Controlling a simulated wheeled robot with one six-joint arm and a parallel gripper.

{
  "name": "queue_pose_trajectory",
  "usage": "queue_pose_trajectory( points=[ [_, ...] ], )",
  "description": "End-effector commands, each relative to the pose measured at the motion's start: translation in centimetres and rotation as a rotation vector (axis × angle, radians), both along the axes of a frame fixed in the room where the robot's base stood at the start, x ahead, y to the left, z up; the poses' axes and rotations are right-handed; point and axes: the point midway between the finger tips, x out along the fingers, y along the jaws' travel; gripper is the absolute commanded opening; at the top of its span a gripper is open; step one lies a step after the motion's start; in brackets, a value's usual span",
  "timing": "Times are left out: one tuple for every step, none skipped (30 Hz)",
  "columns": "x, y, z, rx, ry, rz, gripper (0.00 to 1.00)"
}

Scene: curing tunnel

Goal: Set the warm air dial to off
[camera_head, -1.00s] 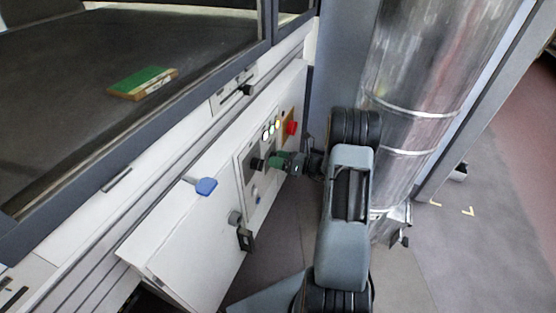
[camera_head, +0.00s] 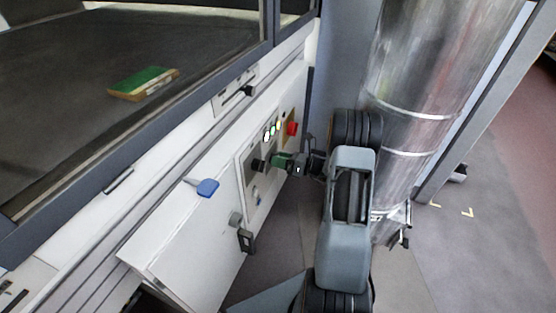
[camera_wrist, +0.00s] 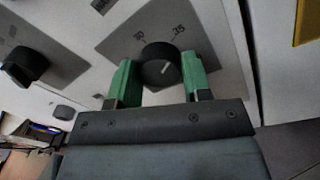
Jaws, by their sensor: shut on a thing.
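The dial (camera_wrist: 160,66) is a round black knob with a short white line on its face, on a grey plate marked with numbers that look like 50 and 35. The white line lies low on the knob, slanting; I cannot read the setting. My gripper (camera_wrist: 160,82) has green fingertips, one on each side of the knob, and is shut on it. In the head view my gripper (camera_head: 284,162) is at the control panel (camera_head: 253,193), and the held dial is hidden behind it.
Another black knob (camera_wrist: 25,65) sits to the left in the wrist view. A red button (camera_head: 291,128) and lit lamps (camera_head: 271,130) are above my gripper. A blue handle (camera_head: 207,187) sticks out of the cabinet. A shiny duct (camera_head: 420,90) stands close to my arm.

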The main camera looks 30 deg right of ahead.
Motion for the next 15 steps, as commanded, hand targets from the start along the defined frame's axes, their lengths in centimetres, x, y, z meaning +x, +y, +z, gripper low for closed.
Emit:
queue_pose_trajectory(
  points=[
    [-0.10,0.21,-0.02,-0.004,-0.005,0.008,0.21],
    [-0.11,0.21,-0.03,-0.009,-0.010,0.008,0.21],
    [-0.11,0.22,-0.02,-0.018,-0.018,0.008,0.21],
    [-0.12,0.23,-0.03,-0.026,-0.026,0.009,0.21],
    [-0.11,0.24,-0.03,-0.037,-0.035,0.009,0.21],
    [-0.12,0.25,-0.03,-0.052,-0.050,0.009,0.21],
    [-0.12,0.26,-0.04,-0.066,-0.062,0.009,0.21],
    [-0.12,0.26,-0.05,-0.081,-0.076,0.010,0.21],
    [-0.13,0.28,-0.06,-0.102,-0.096,0.010,0.21],
    [-0.13,0.29,-0.07,-0.121,-0.113,0.010,0.21],
    [-0.12,0.30,-0.08,-0.141,-0.130,0.010,0.21],
    [-0.14,0.31,-0.09,-0.167,-0.155,0.010,0.21],
    [-0.14,0.31,-0.10,-0.188,-0.173,0.010,0.21],
    [-0.15,0.32,-0.10,-0.209,-0.192,0.010,0.21],
    [-0.15,0.33,-0.10,-0.238,-0.219,0.010,0.21]
  ],
)
